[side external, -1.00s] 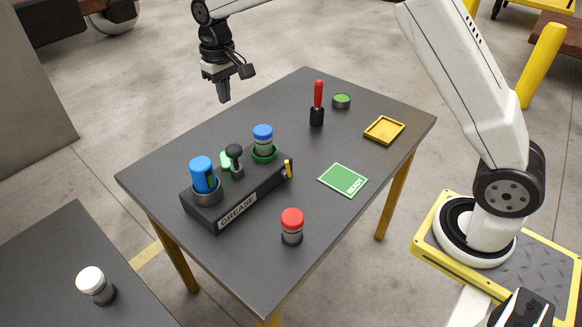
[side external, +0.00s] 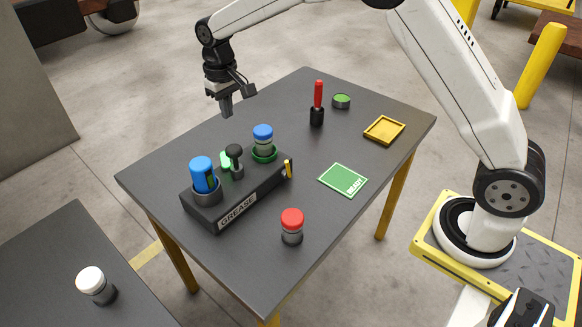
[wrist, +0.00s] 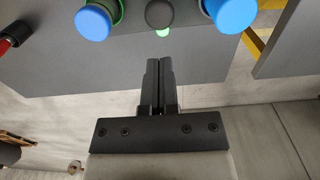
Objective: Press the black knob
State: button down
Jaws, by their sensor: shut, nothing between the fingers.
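The black knob (side external: 234,151) stands upright on the dark grease station (side external: 211,216), between a large blue-capped canister (side external: 202,174) and a smaller blue-capped jar (side external: 263,139). A lit green piece (side external: 225,161) shows just beside the knob. In the wrist view the knob (wrist: 159,14) is at the top centre, with the two blue caps on either side. My gripper (side external: 226,112) is shut and empty, pointing down above the table's far left edge, apart from the knob. Its fingers (wrist: 160,64) point toward the knob in the wrist view.
A red-capped jar (side external: 292,227) stands in front of the station. A white-capped jar (side external: 92,281) stands on the other table (side external: 45,257).

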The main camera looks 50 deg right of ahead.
aim_at(233, 148)
notch_tip(233, 148, down, 9)
jog(key=shift+f, duration=0.1)
dwell(0.4)
jog(key=shift+f, duration=1.8)
jog(key=shift+s, duration=0.1)
notch_tip(233, 148, up, 14)
jog(key=shift+r, duration=0.25)
dwell(0.7)
notch_tip(233, 148, up, 3)
jog(key=shift+r, duration=0.15)
